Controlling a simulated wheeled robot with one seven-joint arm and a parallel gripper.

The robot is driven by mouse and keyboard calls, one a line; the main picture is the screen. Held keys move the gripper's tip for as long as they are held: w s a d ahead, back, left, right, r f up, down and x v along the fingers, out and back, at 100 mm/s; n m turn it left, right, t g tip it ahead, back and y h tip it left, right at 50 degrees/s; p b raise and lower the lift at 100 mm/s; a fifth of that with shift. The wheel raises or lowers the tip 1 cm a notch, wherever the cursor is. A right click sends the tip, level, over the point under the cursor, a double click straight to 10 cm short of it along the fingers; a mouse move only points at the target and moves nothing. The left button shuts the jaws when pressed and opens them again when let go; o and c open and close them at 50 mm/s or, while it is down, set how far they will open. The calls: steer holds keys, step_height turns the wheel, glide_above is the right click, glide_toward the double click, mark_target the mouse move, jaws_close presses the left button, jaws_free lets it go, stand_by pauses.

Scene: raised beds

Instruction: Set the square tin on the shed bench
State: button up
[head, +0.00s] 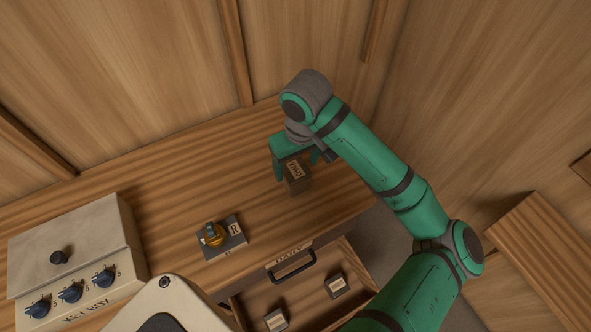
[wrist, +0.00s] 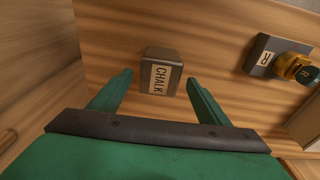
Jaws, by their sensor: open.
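The square tin (head: 296,179), a small dark block with a pale label reading CHALK, rests on the wooden shed bench (head: 185,150) near its right end. In the wrist view the tin (wrist: 162,73) stands just ahead of and partly between the two fingertips. My gripper (head: 299,166) is open around the tin's near space, with a gap at each finger; it also shows in the wrist view (wrist: 160,79). I see no finger pressing on the tin. The fingers and wrist hide part of its far side in the head view.
A grey key box (head: 75,250) with several dials stands at the bench's left. A grey block marked R with a brass knob (head: 213,234) sits mid-bench. An open drawer (head: 305,290) below holds two small labelled boxes. Wooden walls rise behind.

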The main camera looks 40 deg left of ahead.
steer(key=shift+s+d+r, duration=0.1)
steer(key=shift+d+r, duration=0.05)
steer(key=shift+r, duration=1.15)
steer(key=shift+s+d+r, duration=0.1)
steer(key=shift+r, duration=1.2)
steer(key=shift+w, duration=0.1)
